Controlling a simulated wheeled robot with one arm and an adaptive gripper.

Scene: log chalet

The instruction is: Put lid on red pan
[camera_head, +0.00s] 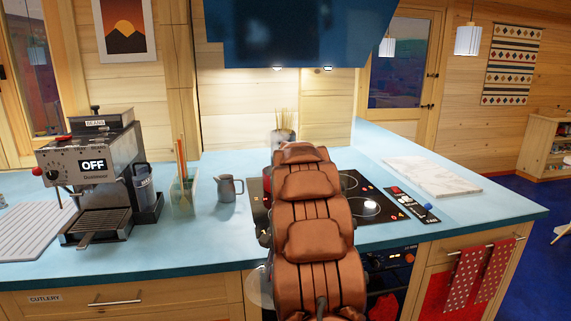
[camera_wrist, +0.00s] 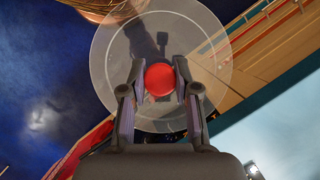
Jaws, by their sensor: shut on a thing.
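In the wrist view, a clear round glass lid (camera_wrist: 105,60) with a red knob (camera_wrist: 159,79) hangs below my gripper (camera_wrist: 159,84). The fingers are shut on the red knob from both sides. The lid is over the floor and the counter's front, apart from the counter top. In the head view my brown padded arm hides the gripper. A pale glassy edge left of the arm may be the lid (camera_head: 259,287).
The blue counter (camera_head: 480,214) holds a coffee machine (camera_head: 100,180), a metal jug (camera_head: 228,188), a utensil holder (camera_head: 183,194) and a white marble board (camera_head: 432,176). A dark blue hood (camera_head: 300,35) hangs above the hob. Red dotted towels (camera_head: 480,275) hang at the right front.

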